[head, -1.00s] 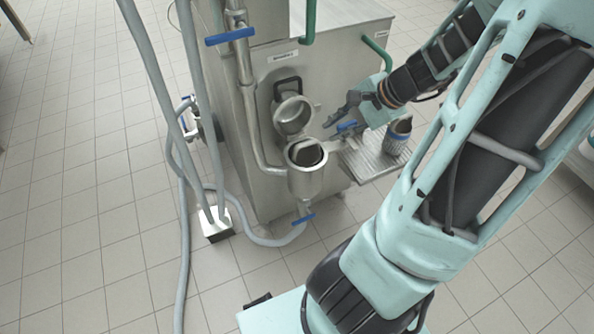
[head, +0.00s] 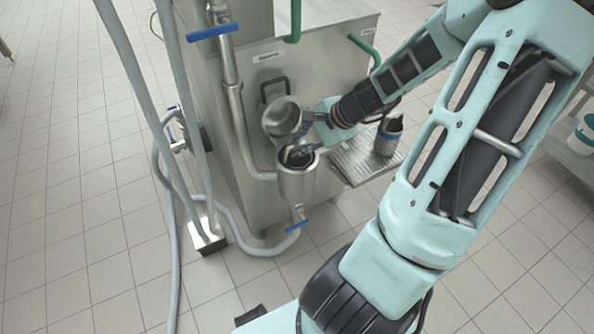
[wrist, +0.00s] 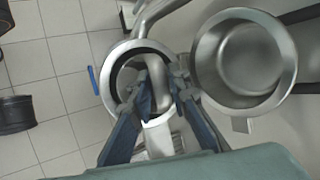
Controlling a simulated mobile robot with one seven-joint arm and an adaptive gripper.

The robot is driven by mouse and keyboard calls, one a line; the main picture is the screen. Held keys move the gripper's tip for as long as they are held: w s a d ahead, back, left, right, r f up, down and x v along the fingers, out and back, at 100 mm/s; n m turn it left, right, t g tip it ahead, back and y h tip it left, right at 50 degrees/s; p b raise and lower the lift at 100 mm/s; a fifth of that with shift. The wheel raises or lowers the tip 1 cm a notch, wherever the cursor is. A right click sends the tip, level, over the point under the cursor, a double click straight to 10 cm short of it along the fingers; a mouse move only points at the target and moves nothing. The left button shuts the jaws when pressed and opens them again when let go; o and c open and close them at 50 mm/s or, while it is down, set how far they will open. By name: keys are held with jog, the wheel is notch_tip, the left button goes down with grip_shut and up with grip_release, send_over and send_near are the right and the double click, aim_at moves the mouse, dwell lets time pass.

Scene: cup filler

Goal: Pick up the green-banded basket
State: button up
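An open steel strainer housing (head: 297,186) stands on a pipe at the machine's front, its round lid (head: 281,116) swung up behind. The wrist view shows the housing rim (wrist: 108,92) and the lid (wrist: 243,58) at right. Inside the housing is a metal insert with a pale raised strip like a handle (wrist: 158,72). I see no green band on it, so I cannot tell if it is the green-banded basket. My gripper (wrist: 160,88) is open at the housing mouth, its fingers on either side of the strip. The head view shows the fingers (head: 300,153) there, partly hiding the inside.
A steel drip tray (head: 352,164) holds a dark container with a blue-grey band (head: 387,138). Blue valve handles (head: 212,32) and grey hoses (head: 140,85) are at left. A white bucket with a green band (head: 586,134) is at the right edge. Tiled floor lies around.

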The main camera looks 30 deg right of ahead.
jog(key=shift+w+a+f, duration=0.1)
jog(key=shift+f, duration=0.1)
grip_shut()
jog(key=shift+r, duration=0.1)
dwell(0.4)
